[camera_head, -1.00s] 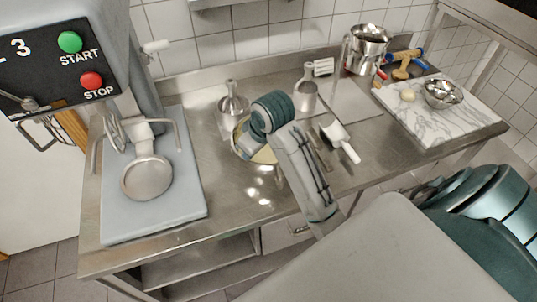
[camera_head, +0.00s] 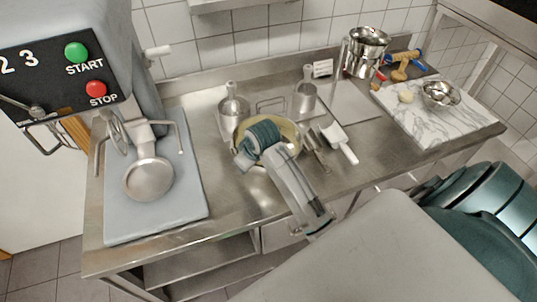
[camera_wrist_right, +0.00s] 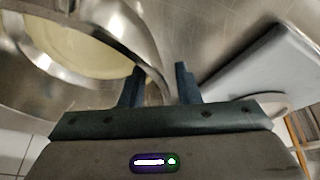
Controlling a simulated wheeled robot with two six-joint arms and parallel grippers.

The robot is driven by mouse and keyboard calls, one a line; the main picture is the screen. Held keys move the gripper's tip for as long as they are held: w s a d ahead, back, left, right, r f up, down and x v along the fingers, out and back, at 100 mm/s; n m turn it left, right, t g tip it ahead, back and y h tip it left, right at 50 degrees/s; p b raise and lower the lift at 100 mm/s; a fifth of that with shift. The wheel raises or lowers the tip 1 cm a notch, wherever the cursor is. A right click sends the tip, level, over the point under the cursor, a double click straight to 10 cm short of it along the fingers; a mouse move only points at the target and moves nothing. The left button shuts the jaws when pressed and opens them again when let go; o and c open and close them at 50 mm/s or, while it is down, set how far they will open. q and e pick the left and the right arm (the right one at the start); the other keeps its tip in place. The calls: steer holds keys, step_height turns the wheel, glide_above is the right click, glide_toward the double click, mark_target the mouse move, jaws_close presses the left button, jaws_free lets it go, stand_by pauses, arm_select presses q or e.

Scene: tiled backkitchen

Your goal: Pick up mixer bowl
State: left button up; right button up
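The mixer bowl (camera_head: 287,129) is a wide metal bowl with a cream-coloured inside. It sits on the steel counter in the middle of the head view, partly hidden by my right arm. It also shows large at the upper left of the right wrist view (camera_wrist_right: 85,45). My right gripper (camera_head: 240,162) is at the bowl's front-left side. In the right wrist view my right gripper's fingers (camera_wrist_right: 160,82) are apart, and the bowl's rim runs down between them. I cannot tell whether they touch it. My left gripper is out of view.
The mixer (camera_head: 75,60) stands at the left over a grey base plate (camera_head: 160,205). Metal containers (camera_head: 235,105) stand behind the bowl, and a white scoop (camera_head: 338,142) lies to its right. A marble board (camera_head: 425,120) with a small bowl is at the far right.

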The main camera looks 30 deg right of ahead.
jaws_close()
stand_by(1.3)
steer(key=shift+r, duration=0.1)
